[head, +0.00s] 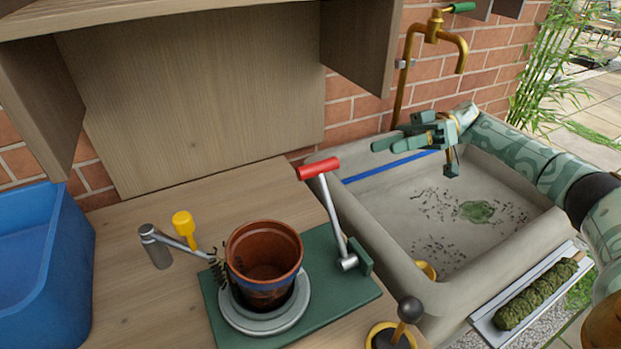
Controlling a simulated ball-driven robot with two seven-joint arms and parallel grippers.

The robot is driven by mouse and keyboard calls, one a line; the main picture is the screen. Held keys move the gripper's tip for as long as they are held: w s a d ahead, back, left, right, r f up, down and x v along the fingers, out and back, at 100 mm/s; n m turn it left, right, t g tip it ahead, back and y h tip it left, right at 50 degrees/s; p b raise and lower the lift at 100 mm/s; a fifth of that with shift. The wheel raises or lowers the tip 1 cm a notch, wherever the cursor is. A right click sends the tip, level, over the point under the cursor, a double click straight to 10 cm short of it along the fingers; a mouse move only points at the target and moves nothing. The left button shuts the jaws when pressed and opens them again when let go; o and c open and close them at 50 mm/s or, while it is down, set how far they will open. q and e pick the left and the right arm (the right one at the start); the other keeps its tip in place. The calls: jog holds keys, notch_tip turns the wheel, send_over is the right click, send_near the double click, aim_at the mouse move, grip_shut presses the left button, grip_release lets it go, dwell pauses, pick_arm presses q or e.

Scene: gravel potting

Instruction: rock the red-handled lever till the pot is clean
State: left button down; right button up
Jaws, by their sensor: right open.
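The red-handled lever (332,212) rises from the right side of a green base plate (347,296) and leans to the left at its top. Its red grip (319,168) is free. The brown pot (264,255) stands upright on a grey round stand (265,317) on the plate; its lower outside has dark marks. A brush (217,268) on a metal arm is at the pot's left side. My right gripper (386,145) is open and empty above the sink's back part, to the right of the red grip and apart from it. My left gripper is not in view.
A stone sink (393,208) with dark debris and a green patch lies right of the bench. A brass tap (432,35) is behind it. A yellow knob (183,222), a black-knobbed lever (410,309) and a blue bin (35,270) are nearby. Shelf boards overhang the bench.

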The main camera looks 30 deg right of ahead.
jog(key=p, duration=0.1)
send_near(317, 163)
jog(key=a+f, duration=0.1)
jog(key=a, duration=0.8)
jog(key=shift+w+a+f, duration=0.1)
jog(key=shift+w+a, duration=0.1)
jog(key=shift+w, duration=0.1)
jog(key=shift+a, duration=0.35)
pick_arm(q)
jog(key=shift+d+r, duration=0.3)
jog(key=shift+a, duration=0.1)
pick_arm(e)
grip_shut()
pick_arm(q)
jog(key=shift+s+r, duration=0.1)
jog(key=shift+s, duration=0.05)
